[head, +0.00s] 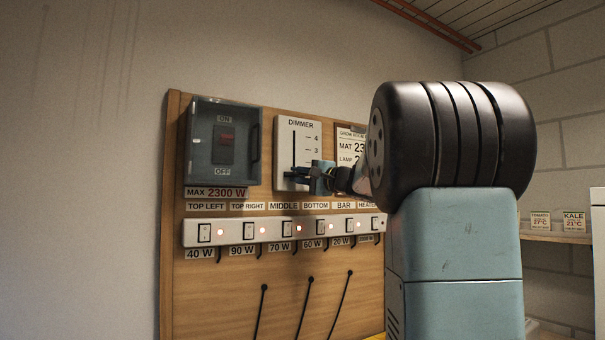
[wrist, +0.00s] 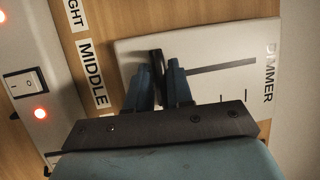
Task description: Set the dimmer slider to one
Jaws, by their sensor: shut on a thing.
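The dimmer (head: 298,140) is a white plate on the wooden board with a dark vertical slot and a scale; the marks 4 and 3 show in the head view. The lower marks are hidden behind my gripper (head: 306,177). In the wrist view the dimmer plate (wrist: 215,65) appears turned on its side. There my gripper (wrist: 162,78) has its two blue fingers shut on the dark slider knob (wrist: 156,58), near the slot's low end. The empty slot runs away from the knob toward the DIMMER label. The exact mark beside the knob cannot be read.
A grey main switch box (head: 223,143) is left of the dimmer. A white strip of rocker switches with red lights (head: 262,230) runs below. A notice (head: 351,145) hangs to the right, partly behind my arm. Cables hang lower on the board.

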